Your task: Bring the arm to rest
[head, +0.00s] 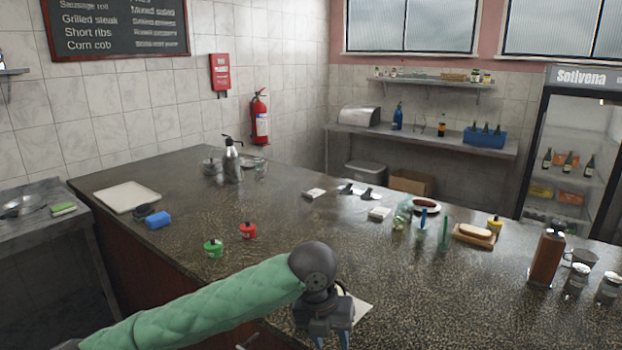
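My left arm, in a green quilted sleeve, comes in from the lower left in the head view. It reaches over the front edge of the dark speckled counter (330,235). My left gripper (333,338) hangs below the dark wrist and points down at the bottom of the view. Its fingertips are cut off by the frame edge, so I cannot tell whether it is open or holds anything. A white sheet or card (360,306) lies partly hidden behind the wrist. My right gripper is not in view.
Near the arm stand a green-lidded jar (213,248) and a red-lidded jar (248,231). Bottles, a wooden tray (474,236) and a brown dispenser (546,255) stand right. The counter's middle is clear.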

